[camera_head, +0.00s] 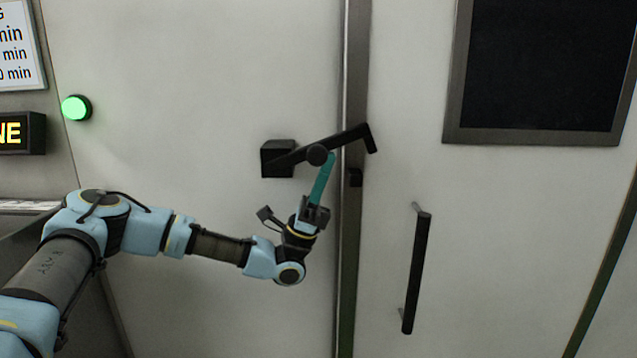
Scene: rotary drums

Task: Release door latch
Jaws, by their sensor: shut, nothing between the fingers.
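The door latch (345,140) is a black bar on the pale wall. It runs from a black block (277,158) on the left, slanting up to the right across the dark vertical door edge strip, and ends in a short downturned hook. A round black knob (317,155) sits on the bar. My gripper (328,158) is shut with its teal fingers pointing up, their tips at the underside of the bar just right of the knob. The tips look close to or touching the bar; I cannot tell which. Nothing shows between the fingers.
A black vertical door handle (416,273) is on the door panel at right. A dark window (545,70) is above it. A small black catch (355,177) sits on the edge strip (352,260). A lit green button (76,108) and signs are at left. The space between latch and handle is clear.

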